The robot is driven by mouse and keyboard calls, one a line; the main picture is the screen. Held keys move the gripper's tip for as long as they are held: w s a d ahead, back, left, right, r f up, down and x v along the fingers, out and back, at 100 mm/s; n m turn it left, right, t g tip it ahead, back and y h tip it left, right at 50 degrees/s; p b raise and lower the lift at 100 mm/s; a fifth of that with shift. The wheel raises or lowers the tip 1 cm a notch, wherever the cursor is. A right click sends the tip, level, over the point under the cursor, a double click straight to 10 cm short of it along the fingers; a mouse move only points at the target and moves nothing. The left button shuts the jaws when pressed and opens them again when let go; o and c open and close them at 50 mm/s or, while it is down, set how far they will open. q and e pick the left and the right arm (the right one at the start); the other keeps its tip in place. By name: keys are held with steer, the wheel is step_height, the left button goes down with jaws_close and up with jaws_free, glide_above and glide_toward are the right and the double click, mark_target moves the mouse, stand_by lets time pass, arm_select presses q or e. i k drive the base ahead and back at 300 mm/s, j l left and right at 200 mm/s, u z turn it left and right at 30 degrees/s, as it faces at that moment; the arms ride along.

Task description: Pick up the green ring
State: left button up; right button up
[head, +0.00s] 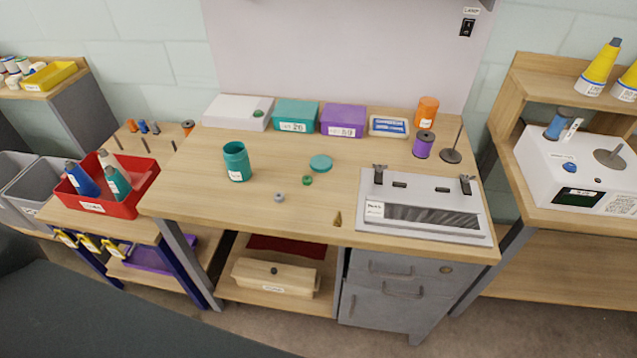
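A small green ring (307,180) lies flat on the wooden table (260,208), near its middle. A round teal lid (321,162) lies just behind it, and a small grey ring-like piece (279,196) lies to its front left. An open teal jar (237,161) with a white label stands upright to the left. Neither of my grippers is in the head view, and nothing touches the green ring.
A grey device with clamps (420,206) fills the table's right side. A small brass cone (337,218) lies near the front edge. Boxes (295,115), spools (423,144) and a spindle (451,155) line the back. A red bin (105,190) stands left.

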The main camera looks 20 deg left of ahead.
mark_target(307, 180)
steer(key=l+u, duration=0.2)
steer(key=l, duration=0.75)
steer(key=k+l+u, duration=0.2)
steer(key=l, duration=0.75)
steer(key=i, duration=0.1)
